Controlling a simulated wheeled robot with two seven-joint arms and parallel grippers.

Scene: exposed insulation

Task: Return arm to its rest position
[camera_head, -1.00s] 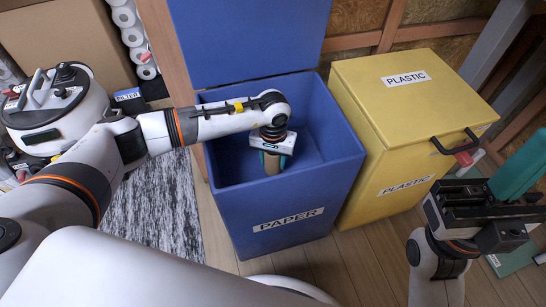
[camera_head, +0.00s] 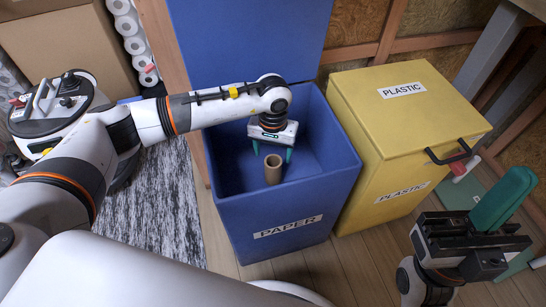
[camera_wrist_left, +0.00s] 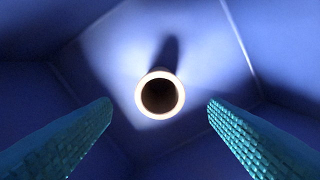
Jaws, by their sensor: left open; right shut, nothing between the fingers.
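A brown cardboard tube (camera_head: 273,172) is inside the open blue PAPER bin (camera_head: 285,222), upright; whether it touches the floor of the bin I cannot tell. My left gripper (camera_head: 272,151) is open just above the tube, inside the bin's opening, with its teal fingers apart. In the left wrist view the tube (camera_wrist_left: 160,95) is seen end-on between the two open fingers (camera_wrist_left: 158,104), clear of both. My right gripper (camera_head: 514,182) is at the right, its teal fingers shut together and empty.
The blue bin's raised lid (camera_head: 250,40) stands behind it. A closed yellow PLASTIC bin (camera_head: 400,140) stands right beside it. A white and black canister (camera_head: 60,110) is at the left, near a patterned rug (camera_head: 160,210). Bare wooden floor (camera_head: 345,270) lies in front of the bins.

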